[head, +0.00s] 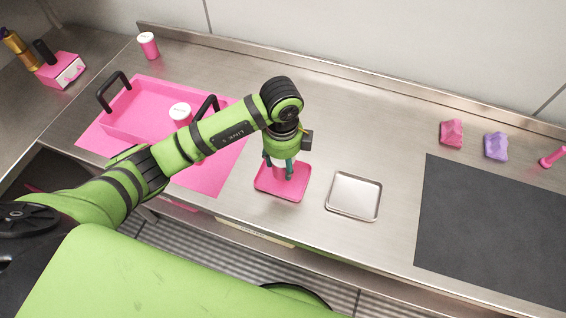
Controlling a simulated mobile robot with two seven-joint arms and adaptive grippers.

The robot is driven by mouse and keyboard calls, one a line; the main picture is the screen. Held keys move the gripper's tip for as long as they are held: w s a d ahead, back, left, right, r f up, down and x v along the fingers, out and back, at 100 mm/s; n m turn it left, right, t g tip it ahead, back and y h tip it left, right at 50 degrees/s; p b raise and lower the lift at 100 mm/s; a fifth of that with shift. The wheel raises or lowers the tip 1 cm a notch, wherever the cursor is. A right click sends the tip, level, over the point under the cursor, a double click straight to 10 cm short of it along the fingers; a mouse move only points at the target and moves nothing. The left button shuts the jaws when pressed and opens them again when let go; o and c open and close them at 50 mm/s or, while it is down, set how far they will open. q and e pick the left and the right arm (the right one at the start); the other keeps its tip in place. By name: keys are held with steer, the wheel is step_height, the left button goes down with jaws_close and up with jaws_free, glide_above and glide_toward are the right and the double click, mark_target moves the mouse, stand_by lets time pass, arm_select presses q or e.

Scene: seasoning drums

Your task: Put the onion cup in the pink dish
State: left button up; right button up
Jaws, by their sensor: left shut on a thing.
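The pink dish (294,194) is a small square tray on the steel counter, near the front edge. My left gripper (281,168) points down over the dish and is shut on a cup (279,172). The gripper hides most of this cup; only a small part shows between the fingers, and no label can be read. I cannot tell whether the cup touches the dish floor. My right gripper is not in view.
A pink carrier (147,87) with black handles holds another cup (180,113). A third cup (148,45) stands behind it. An empty metal tray (353,196) lies right of the dish, then a dark mat (490,235). The counter behind the dish is clear.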

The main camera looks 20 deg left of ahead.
arm_select(q)
steer(key=shift+f, duration=1.1)
steer(key=shift+f, duration=0.15)
steer(key=o, duration=1.2)
steer(key=shift+o, duration=0.2)
